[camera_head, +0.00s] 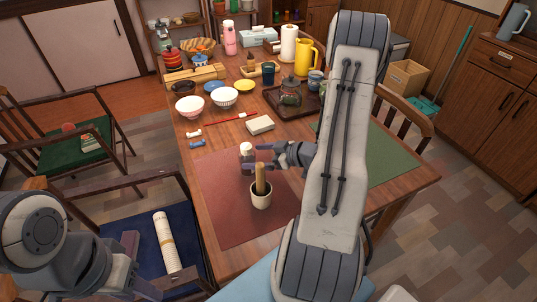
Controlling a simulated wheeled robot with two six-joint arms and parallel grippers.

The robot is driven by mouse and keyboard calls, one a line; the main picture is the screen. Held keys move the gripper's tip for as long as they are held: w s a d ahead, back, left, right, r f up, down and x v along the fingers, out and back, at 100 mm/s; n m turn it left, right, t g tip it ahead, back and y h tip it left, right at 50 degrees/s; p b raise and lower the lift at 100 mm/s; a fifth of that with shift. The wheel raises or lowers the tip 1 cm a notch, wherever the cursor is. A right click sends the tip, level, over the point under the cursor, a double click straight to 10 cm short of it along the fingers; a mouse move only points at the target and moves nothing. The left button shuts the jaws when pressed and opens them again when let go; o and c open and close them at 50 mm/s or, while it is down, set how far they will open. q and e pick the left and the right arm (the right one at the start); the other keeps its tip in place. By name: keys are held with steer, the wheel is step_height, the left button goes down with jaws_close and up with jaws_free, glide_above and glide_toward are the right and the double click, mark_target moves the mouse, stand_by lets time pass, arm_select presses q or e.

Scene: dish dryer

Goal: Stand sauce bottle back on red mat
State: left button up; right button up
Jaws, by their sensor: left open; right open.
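The red mat (223,214) lies flat on the near left part of the wooden table. A small bottle with a pale top (246,152), apparently the sauce bottle, stands upright near the mat's back edge. Its lower part is partly hidden. My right gripper (253,159) is open at the bottle, its fingers pointing left; I cannot tell whether they touch it. My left gripper (142,268) is open and empty at the lower left, over the blue-seated chair and away from the mat.
A cream cup (261,199) holding a wooden stick stands on the mat, just in front of the bottle. A beige block (260,125) and red chopsticks (232,119) lie behind. The mat's left part is clear.

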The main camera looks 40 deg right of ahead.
mark_target(242, 146)
steer(key=v, duration=0.5)
steer(key=w+a+g+h, duration=0.1)
steer(key=w, duration=0.1)
steer(key=w+a+r+n+g+h, duration=0.1)
steer(key=w+a, duration=0.1)
steer(key=w+a+g+h, duration=0.1)
steer(key=w, duration=0.2)
steer(key=shift+a+r, duration=0.2)
steer(key=shift+r, duration=0.1)
steer(key=s+a+r+g+h, duration=0.1)
steer(key=a+r+h, duration=0.15)
steer(key=a, duration=0.45)
steer(key=s+a+r+g+h, duration=0.1)
steer(key=a+r+g, duration=0.1)
steer(key=a+r, duration=0.3)
steer(key=s+a+r+g+y, duration=0.1)
steer(key=s+a+g, duration=0.1)
steer(key=s+a, duration=0.5)
steer(key=s+a+r+n+g+y, duration=0.1)
steer(key=s+a, duration=0.7)
steer(key=s, duration=0.8)
steer(key=r+g, duration=0.1)
steer(key=g, duration=0.1)
steer(key=shift+s+g, duration=0.15)
steer(key=shift+g, duration=0.15)
